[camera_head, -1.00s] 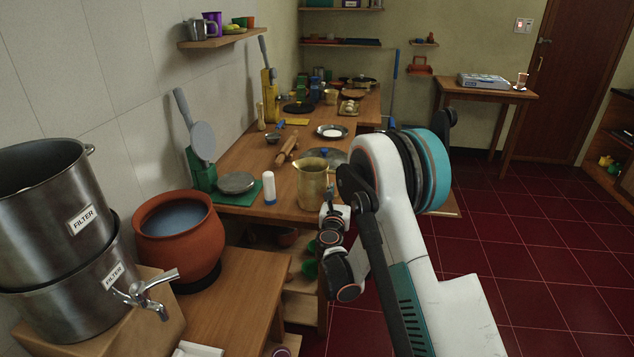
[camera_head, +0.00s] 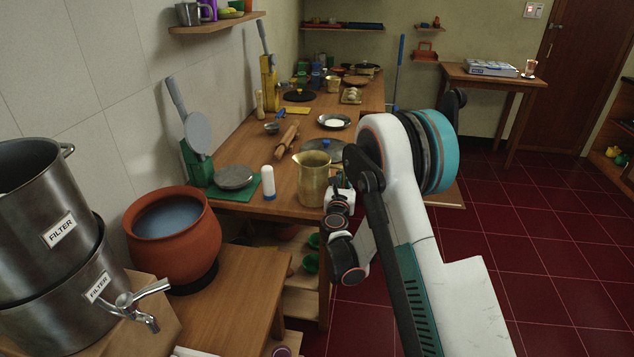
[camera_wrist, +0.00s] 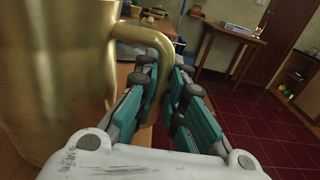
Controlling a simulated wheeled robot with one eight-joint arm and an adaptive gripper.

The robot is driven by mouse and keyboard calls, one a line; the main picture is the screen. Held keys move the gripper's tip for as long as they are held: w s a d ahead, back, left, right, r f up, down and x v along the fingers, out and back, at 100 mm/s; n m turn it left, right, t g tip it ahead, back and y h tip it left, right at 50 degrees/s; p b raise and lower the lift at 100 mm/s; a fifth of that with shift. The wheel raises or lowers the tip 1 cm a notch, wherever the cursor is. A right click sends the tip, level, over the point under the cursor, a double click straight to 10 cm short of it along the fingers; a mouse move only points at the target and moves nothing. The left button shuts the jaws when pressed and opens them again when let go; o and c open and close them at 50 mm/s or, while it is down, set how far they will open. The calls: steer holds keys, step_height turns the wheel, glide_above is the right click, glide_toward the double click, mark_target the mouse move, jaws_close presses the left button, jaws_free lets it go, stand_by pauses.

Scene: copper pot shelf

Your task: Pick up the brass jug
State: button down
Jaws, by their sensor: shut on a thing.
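The brass jug (camera_head: 313,180) is upright at the near right corner of the long wooden counter in the head view. In the wrist view the jug (camera_wrist: 60,75) fills the left side, with its curved handle (camera_wrist: 160,62) reaching between my fingers. My gripper (camera_wrist: 168,95) is shut on the handle, with teal fingers on both sides of it. In the head view my wrist is just right of the jug and hides its handle. I cannot tell whether the jug's base touches the counter.
A white-and-blue bottle (camera_head: 268,182) stands left of the jug, by a green board with a round press (camera_head: 233,177). A clay pot (camera_head: 172,240) is at front left. Red floor (camera_head: 540,250) is open at right.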

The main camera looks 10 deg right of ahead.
stand_by(0.4)
step_height(320, 180, up, 20)
steer(key=p, duration=0.7)
steer(key=shift+a+r, duration=0.1)
steer(key=shift+r, duration=0.05)
